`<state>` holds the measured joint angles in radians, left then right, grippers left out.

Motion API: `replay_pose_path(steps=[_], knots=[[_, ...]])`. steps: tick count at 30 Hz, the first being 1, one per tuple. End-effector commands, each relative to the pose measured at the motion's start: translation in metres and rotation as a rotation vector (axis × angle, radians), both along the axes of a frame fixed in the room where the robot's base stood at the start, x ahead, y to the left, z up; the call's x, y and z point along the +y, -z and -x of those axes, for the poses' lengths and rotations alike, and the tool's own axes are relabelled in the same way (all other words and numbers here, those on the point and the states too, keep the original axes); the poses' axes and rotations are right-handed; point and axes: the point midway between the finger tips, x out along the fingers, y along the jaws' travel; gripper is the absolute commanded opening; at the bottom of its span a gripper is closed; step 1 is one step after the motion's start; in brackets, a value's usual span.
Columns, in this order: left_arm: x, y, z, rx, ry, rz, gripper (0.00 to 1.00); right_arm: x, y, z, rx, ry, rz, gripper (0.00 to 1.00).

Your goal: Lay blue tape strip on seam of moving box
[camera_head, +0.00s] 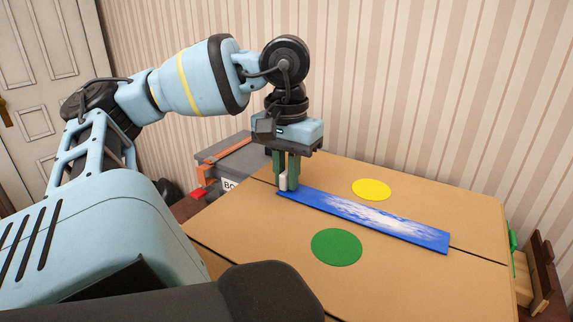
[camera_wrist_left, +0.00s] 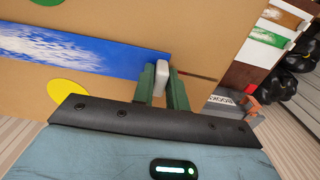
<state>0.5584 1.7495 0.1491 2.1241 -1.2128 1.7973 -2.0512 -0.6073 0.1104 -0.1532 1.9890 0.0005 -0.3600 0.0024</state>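The blue tape strip (camera_head: 365,216), blue with a white cloudy pattern, extends over the top of the cardboard moving box (camera_head: 410,285). It lines up with the dark seam (camera_head: 480,257), which shows beyond both ends of the strip. Whether the strip lies fully flat is hard to tell. My left gripper (camera_head: 286,183) points down at the strip's left end, its green fingers on both sides of a small whitish tab there. The wrist view shows the fingers (camera_wrist_left: 162,88) against this tab (camera_wrist_left: 161,75), with the strip (camera_wrist_left: 85,50) running left. My right gripper is out of view.
A green disc (camera_head: 336,247) and a yellow disc (camera_head: 371,189) lie on the box top, on opposite sides of the strip. A grey box (camera_head: 235,160) with an orange-brown edge stands behind at left. A striped wall rises behind the moving box.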

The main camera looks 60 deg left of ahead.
Motion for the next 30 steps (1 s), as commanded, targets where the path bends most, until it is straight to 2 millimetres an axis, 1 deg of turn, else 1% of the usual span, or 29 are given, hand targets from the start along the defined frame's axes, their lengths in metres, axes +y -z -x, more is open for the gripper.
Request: replay_pose_path(steps=[1,3,5,14,17,20,24,27,30], knots=[[0.000,0.001,0.000,0.003,0.001,0.001,0.21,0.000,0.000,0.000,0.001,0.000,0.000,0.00],[0.000,0.001,0.000,0.002,0.000,0.000,0.30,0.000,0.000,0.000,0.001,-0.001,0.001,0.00],[0.000,0.001,0.000,0.002,0.000,0.001,0.37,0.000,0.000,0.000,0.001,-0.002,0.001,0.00],[0.000,-0.001,0.000,0.001,-0.001,0.000,0.37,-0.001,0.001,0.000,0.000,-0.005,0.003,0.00],[0.001,-0.009,-0.001,0.003,-0.004,-0.003,0.37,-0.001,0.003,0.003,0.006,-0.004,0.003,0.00],[0.001,-0.023,-0.001,0.003,-0.003,-0.004,0.37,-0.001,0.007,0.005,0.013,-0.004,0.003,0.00],[0.001,-0.047,-0.001,0.002,-0.003,-0.002,0.37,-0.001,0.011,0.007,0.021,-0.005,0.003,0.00],[0.001,-0.061,0.000,0.003,-0.002,-0.002,0.37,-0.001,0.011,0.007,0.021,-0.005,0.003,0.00],[0.000,-0.071,0.000,0.002,-0.002,0.000,0.37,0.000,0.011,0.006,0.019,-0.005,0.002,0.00]])
